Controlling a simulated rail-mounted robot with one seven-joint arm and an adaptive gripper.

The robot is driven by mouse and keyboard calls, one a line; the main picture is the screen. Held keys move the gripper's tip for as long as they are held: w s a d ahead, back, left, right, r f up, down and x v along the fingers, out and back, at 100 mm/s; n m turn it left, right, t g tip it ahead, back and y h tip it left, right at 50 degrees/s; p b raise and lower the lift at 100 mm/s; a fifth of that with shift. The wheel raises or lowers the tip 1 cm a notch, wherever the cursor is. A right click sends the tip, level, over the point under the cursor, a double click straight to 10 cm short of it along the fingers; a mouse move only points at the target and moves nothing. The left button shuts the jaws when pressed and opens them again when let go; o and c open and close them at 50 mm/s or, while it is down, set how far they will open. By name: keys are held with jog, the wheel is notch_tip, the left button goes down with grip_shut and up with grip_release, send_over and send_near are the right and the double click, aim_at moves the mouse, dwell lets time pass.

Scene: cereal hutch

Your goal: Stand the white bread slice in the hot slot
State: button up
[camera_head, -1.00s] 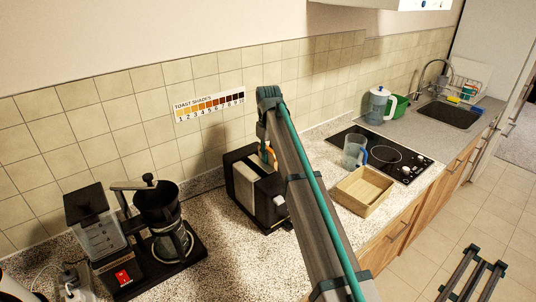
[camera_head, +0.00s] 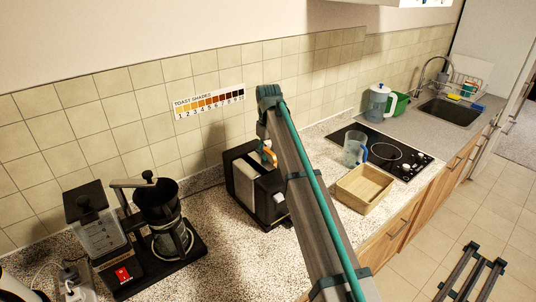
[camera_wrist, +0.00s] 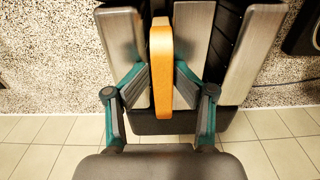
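The bread slice (camera_wrist: 161,68) is orange-brown and seen edge-on in the wrist view, with its top face toward the camera. My gripper (camera_wrist: 164,70) has its teal fingers on both sides of the slice, apparently touching it. The slice lines up with the gap between the left and middle silver plates of the toaster (camera_wrist: 190,125); how deep it sits is unclear. A dark slot (camera_wrist: 222,42) to its right looks empty. In the head view, the slice (camera_head: 269,155) shows at the top of the black toaster (camera_head: 243,182), partly behind my arm. No mark tells which slot is hot.
A coffee maker (camera_head: 125,262) stands left of the toaster. A toast shade chart (camera_head: 209,102) is on the wall. Speckled counter is free before the toaster.

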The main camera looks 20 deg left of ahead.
jog(key=shift+w+a+r, duration=0.1)
jog(key=shift+r, duration=0.45)
notch_tip(320, 180, up, 11)
